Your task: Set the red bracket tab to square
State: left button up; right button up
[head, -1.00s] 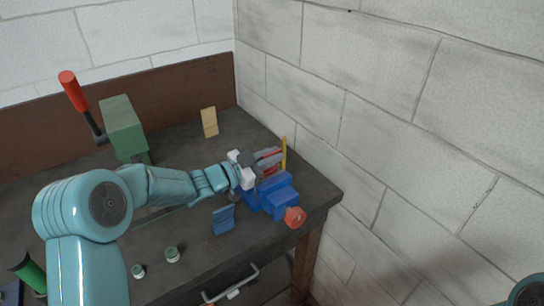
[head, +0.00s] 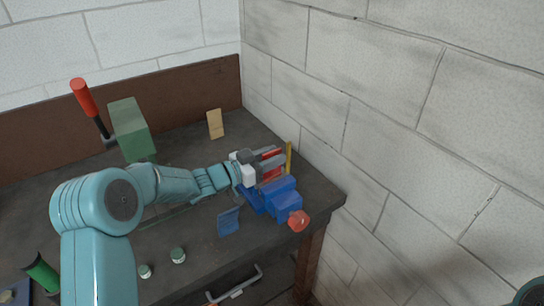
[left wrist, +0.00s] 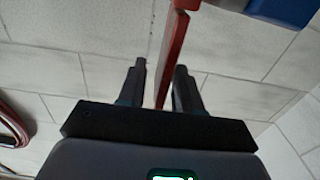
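The red bracket tab (head: 271,176) stands at the blue vise (head: 284,203), near the bench's right end, partly hidden by my left gripper (head: 271,164). In the left wrist view the red tab (left wrist: 174,52) is a thin upright plate running down between my left gripper's two dark fingers (left wrist: 161,88). The fingers are apart, with a clear gap on the tab's left; I cannot tell whether the right finger touches it. A yellow upright piece (head: 289,158) stands just behind the tab. My right gripper is not in view.
A red knob (head: 298,221) is on the vise's front end. A blue angled piece (head: 229,222) stands left of it. A green press (head: 131,130) with a red handle and a tan block (head: 215,124) are farther back. A white wall (head: 400,140) rises close on the right.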

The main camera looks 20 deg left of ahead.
pick_arm(q)
jog(key=b+v, duration=0.3)
jog(key=v, duration=1.3)
jog(key=shift+b, duration=0.4)
jog(key=shift+a, duration=0.1)
jog(key=shift+s+f, duration=0.15)
